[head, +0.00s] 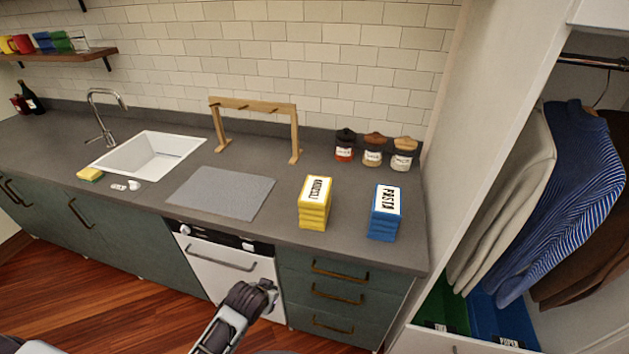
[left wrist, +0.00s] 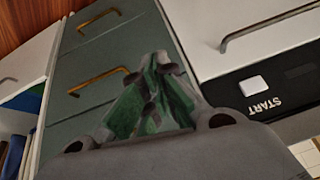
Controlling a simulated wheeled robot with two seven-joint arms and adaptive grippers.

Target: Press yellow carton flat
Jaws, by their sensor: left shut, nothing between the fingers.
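The yellow carton (head: 314,204) stands upright on the grey counter, with a white label on top and ridged, pleated-looking sides. A similar blue carton (head: 385,213) labelled PASTA stands to its right. My left gripper (head: 268,288) is shut and empty, low in front of the counter by the white dishwasher and the drawers, below and apart from the yellow carton. In the left wrist view its closed fingers (left wrist: 158,75) show against the green drawers; no carton shows there. My right gripper is not in view.
The counter (head: 280,228) has bare room around the cartons. A grey mat (head: 221,193) lies left of the yellow carton. Several jars (head: 373,152) and a wooden rack (head: 254,106) stand behind. A white sink (head: 149,155) is further left; a wardrobe with clothes (head: 570,200) is right.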

